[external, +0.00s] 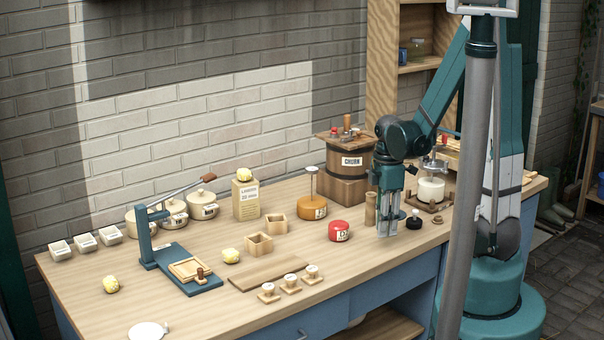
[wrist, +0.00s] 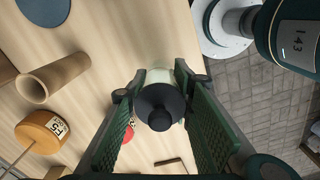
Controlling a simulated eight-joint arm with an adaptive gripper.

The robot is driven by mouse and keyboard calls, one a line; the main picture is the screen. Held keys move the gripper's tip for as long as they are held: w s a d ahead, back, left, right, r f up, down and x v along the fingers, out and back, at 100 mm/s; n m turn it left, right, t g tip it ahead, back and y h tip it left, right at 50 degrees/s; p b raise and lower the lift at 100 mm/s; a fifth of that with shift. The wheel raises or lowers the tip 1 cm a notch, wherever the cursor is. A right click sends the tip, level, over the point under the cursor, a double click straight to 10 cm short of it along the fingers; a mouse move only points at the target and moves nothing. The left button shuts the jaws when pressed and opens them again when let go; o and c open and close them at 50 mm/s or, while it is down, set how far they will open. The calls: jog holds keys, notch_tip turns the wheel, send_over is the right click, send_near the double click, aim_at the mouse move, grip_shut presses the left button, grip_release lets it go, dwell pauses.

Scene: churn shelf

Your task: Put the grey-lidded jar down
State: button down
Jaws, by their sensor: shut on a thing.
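The grey-lidded jar (wrist: 158,76) is between my fingers in the wrist view, with its dark, knobbed lid (wrist: 160,106) toward the camera and a pale body beyond. My gripper (wrist: 159,92) is shut on it. In the external view my gripper (external: 387,226) points straight down, with its fingertips low over the right part of the worktop (external: 350,265). The fingers mostly hide the jar there, and I cannot tell whether its base touches the wood.
A wooden cylinder (external: 370,208) stands just left of my gripper and a dark knobbed piece (external: 413,222) just right. A red round (external: 339,231) sits further left. The churn (external: 350,165) and a jar on a wooden stand (external: 431,188) are behind. Bare wood lies in front.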

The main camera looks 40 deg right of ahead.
jog(key=shift+f, duration=1.55)
jog(key=shift+f+b, duration=0.2)
jog(key=shift+b, duration=0.3)
jog(key=c, duration=2)
grip_release()
jog(key=shift+r+p, duration=0.3)
jog(key=shift+p, duration=0.05)
jog(key=shift+r+p, duration=1.05)
jog(key=shift+r, duration=4.85)
jog(key=shift+r, duration=0.1)
